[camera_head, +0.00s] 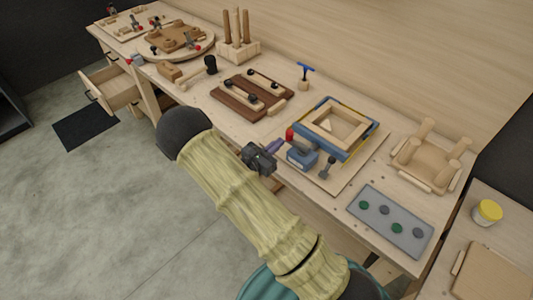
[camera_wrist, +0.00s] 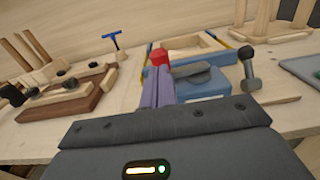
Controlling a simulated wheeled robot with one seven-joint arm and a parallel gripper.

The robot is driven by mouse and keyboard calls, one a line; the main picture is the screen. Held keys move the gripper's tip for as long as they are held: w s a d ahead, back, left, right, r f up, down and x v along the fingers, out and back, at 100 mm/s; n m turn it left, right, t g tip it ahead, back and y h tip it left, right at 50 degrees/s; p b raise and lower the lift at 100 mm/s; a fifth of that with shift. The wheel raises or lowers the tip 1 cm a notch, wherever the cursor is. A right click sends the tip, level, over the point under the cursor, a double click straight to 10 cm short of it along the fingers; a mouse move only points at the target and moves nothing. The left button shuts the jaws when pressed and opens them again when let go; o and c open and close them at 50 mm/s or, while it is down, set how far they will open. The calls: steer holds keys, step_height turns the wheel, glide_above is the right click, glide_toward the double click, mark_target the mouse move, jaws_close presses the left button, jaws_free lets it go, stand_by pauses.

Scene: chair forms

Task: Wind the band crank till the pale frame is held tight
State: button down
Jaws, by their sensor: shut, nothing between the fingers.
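The pale frame (camera_head: 322,127) is a light wood square on a board at the bench front, with blue pieces and a yellow-edged band around it. It also shows in the wrist view (camera_wrist: 222,42). The blue band box (camera_head: 301,160) stands at its near side. The crank is a dark arm (camera_wrist: 190,75) on top of the box, with a red knob (camera_wrist: 159,57) at its left end. My gripper (camera_head: 274,148) has purple fingers, shut and empty, just left of the knob. In the wrist view the fingers (camera_wrist: 157,84) partly cover the box's left side; whether they touch the knob cannot be told.
A dark lever with a round end (camera_head: 327,167) stands right of the box. A grey plate with discs (camera_head: 390,222) and an upturned stool (camera_head: 430,160) lie further right. A brown clamp board (camera_head: 236,100) and a blue T-handle (camera_head: 305,70) are behind left.

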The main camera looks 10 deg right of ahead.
steer(key=shift+w+d, duration=0.25)
steer(key=shift+x, duration=1.2)
stand_by(0.9)
steer(key=shift+s, duration=0.1)
glide_toward(287, 136)
steer(key=shift+p, duration=0.3)
stand_by(0.8)
stand_by(0.3)
